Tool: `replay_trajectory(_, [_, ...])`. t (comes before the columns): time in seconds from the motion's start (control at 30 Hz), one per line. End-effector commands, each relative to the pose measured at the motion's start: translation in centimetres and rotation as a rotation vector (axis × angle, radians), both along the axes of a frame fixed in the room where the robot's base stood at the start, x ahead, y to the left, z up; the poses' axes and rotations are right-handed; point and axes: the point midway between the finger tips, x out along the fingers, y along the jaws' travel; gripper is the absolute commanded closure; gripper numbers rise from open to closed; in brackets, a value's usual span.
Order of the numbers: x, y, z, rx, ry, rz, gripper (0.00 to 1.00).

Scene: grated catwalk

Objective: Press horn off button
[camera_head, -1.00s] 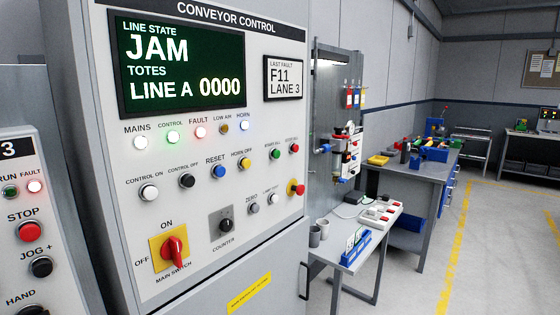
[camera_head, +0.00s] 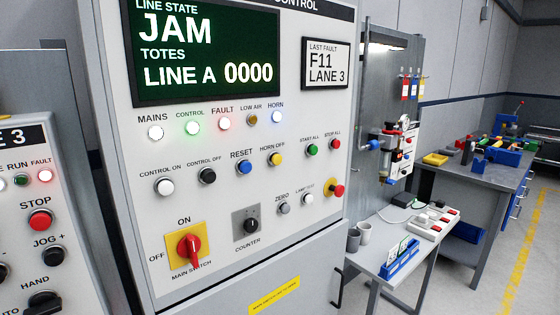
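The HORN OFF button (camera_head: 275,159) is a round yellow button on the light grey conveyor control panel (camera_head: 215,190). It sits in the middle row, right of the blue RESET button (camera_head: 244,167) and left of the green START ALL button (camera_head: 312,150). Above it, the HORN lamp (camera_head: 277,117) glows blue-white. The display (camera_head: 208,50) reads LINE STATE JAM, TOTES LINE A 0000. My gripper is not in view.
A second panel (camera_head: 35,245) with STOP and JOG buttons stands at the left. A red emergency button (camera_head: 336,190) and a red main switch (camera_head: 190,250) are on the control panel. A small table (camera_head: 385,265) with cups stands at the right, before a workbench (camera_head: 490,180).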

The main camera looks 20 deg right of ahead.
Motion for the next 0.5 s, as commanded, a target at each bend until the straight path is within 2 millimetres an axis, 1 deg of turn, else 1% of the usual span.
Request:
replay_trajectory(0.03, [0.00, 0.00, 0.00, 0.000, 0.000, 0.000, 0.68])
replay_trajectory(0.07, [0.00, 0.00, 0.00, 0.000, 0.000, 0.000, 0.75])
replay_trajectory(0.1, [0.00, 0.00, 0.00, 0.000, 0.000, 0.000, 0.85])
replay_trajectory(0.17, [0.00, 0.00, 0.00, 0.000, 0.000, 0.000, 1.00])
replay_trajectory(0.5, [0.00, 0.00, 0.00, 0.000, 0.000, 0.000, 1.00])
